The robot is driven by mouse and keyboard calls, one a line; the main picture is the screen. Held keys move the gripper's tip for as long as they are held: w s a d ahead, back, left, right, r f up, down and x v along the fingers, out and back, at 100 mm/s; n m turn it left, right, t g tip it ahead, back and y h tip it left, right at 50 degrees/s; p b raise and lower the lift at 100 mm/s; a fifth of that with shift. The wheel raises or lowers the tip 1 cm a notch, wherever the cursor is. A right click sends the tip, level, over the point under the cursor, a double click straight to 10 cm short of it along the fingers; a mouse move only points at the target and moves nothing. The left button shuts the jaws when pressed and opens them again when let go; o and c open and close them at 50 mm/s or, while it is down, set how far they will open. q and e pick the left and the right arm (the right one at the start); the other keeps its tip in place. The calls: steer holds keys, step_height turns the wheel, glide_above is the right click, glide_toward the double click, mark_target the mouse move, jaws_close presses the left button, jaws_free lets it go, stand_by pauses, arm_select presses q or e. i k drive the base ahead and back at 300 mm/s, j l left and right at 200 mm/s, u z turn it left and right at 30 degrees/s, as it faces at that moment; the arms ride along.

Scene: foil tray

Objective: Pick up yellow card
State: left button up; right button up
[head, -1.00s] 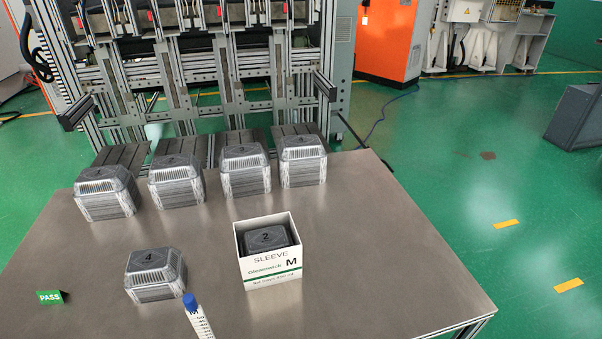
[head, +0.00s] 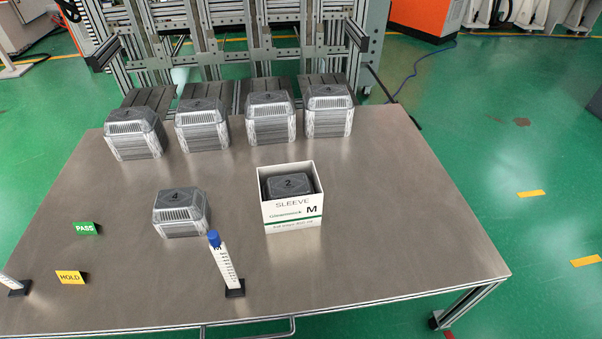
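The yellow card (head: 70,277), printed HOLD, stands tilted on the metal table (head: 400,230) near its front left in the head view. It has a dark piece at its right side. A green card (head: 86,228) printed PASS stands a little behind it. Neither of my grippers is in view, and nothing touches the yellow card.
A white tube with a blue cap (head: 222,262) stands on a dark base right of the cards. A similar white piece (head: 12,283) is at the left edge. A foil tray stack (head: 181,214) and the white sleeve box (head: 292,212) stand mid-table. Several stacks line the back.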

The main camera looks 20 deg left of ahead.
mark_target(70, 277)
steer(key=u, duration=2.45)
